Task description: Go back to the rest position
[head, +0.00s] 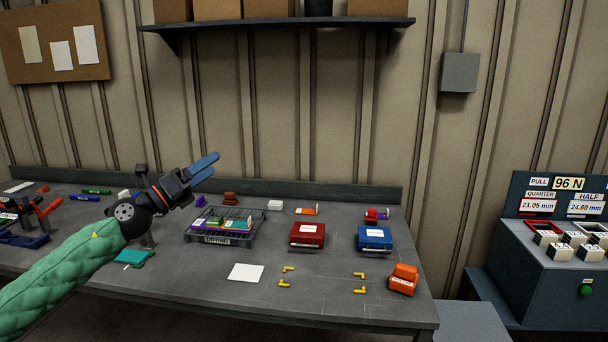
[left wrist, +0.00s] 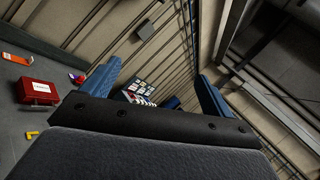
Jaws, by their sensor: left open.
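My left gripper (head: 206,167) is in the head view, raised above the left half of the grey workbench (head: 340,306). Its blue fingers point up and to the right. It is open and holds nothing. My left arm, in a green padded sleeve, comes in from the lower left. In the left wrist view the two blue fingers of the left gripper (left wrist: 160,90) stand wide apart with nothing between them. My right gripper is in neither view.
A drying rack (head: 208,240) with colored pieces stands below the gripper. A red case (head: 307,236), a blue case (head: 375,239), an orange block (head: 403,281) and a white sheet (head: 246,272) lie rightward. A shelf (head: 280,24) hangs above. Yellow corner marks frame a clear bench area.

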